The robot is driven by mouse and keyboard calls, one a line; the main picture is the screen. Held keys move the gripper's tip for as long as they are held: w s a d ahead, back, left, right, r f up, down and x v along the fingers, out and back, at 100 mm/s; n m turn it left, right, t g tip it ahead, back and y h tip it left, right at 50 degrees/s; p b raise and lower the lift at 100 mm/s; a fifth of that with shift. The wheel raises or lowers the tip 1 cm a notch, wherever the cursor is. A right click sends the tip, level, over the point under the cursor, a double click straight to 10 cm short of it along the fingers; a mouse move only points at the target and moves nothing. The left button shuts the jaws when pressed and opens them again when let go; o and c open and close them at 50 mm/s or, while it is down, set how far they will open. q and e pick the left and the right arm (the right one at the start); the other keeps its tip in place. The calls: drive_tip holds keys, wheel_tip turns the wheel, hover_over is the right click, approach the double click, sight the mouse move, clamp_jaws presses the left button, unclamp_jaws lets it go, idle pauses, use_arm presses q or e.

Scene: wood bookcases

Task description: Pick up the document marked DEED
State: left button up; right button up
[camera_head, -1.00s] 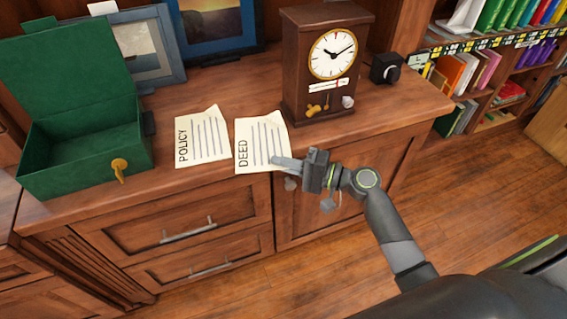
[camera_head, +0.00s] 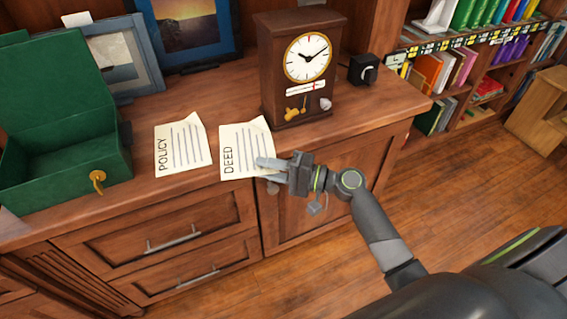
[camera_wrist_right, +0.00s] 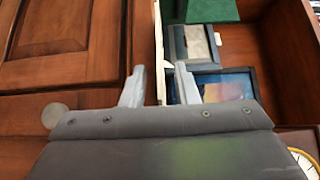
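The document marked DEED (camera_head: 240,143) lies on the wooden cabinet top at its front edge, its lower part by the edge. My right gripper (camera_head: 264,174) is at the document's lower right corner, one finger over the paper and the other lower, in front of the cabinet edge. In the right wrist view the two fingers (camera_wrist_right: 157,84) stand apart, with a thin pale strip, which looks like the document edge-on (camera_wrist_right: 158,40), between them. I cannot tell whether either finger touches the paper. My left gripper is not in view.
A document marked POLICY (camera_head: 182,146) lies just left of DEED. An open green box (camera_head: 60,165) with a gold key (camera_head: 97,180) stands at the left. A clock (camera_head: 297,80) stands behind DEED, with a small black box (camera_head: 363,69) beside it. Framed pictures (camera_head: 120,55) lean behind.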

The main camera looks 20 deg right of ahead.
drive_tip(key=shift+s+d, duration=0.1)
drive_tip(key=shift+d, duration=0.1)
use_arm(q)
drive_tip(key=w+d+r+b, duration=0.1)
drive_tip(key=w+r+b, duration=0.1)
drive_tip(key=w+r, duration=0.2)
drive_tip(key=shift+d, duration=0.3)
use_arm(e)
drive_tip(key=v, duration=1.7)
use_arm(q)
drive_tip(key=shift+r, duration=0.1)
use_arm(e)
drive_tip(key=shift+a, duration=0.1)
